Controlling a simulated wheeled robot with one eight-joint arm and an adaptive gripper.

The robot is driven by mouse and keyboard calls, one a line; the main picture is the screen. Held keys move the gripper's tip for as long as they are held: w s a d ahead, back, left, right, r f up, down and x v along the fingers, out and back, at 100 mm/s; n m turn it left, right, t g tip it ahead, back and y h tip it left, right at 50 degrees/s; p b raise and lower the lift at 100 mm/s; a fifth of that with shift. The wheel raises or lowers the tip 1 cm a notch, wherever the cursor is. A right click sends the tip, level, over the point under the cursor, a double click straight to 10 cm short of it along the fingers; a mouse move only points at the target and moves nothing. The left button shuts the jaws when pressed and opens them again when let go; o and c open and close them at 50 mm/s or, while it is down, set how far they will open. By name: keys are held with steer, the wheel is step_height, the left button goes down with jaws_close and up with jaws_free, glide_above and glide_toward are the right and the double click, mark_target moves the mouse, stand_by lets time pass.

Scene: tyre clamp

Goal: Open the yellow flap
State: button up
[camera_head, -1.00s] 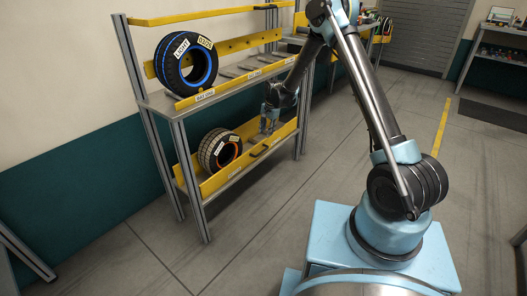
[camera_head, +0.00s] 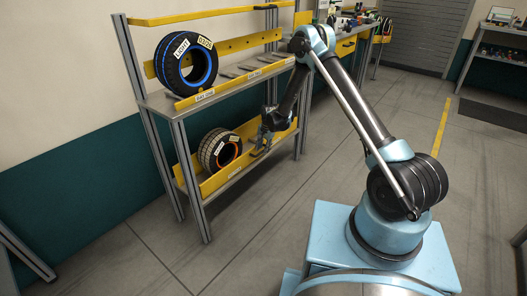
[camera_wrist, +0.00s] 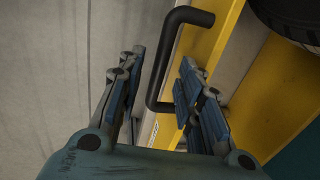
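The yellow flap (camera_head: 222,180) runs along the front of the lower shelf and stands upright. In the wrist view the yellow flap (camera_wrist: 197,48) carries a black U-shaped handle (camera_wrist: 164,58). My gripper (camera_head: 262,143) is at the front of the flap, near its right half. In the wrist view my gripper (camera_wrist: 160,75) has its fingers apart, one on each side of the handle. The right finger overlaps the lower part of the handle in the picture. I cannot tell whether it touches.
An orange-striped tyre (camera_head: 207,152) lies behind the flap on the lower shelf. A blue-striped tyre (camera_head: 168,72) stands on the upper shelf (camera_head: 155,100). A grey rack post (camera_head: 191,180) stands at the left. The floor (camera_head: 250,230) in front is clear.

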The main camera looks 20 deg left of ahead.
steer(key=shift+a+f, duration=0.1)
steer(key=shift+f, duration=0.3)
jaws_close()
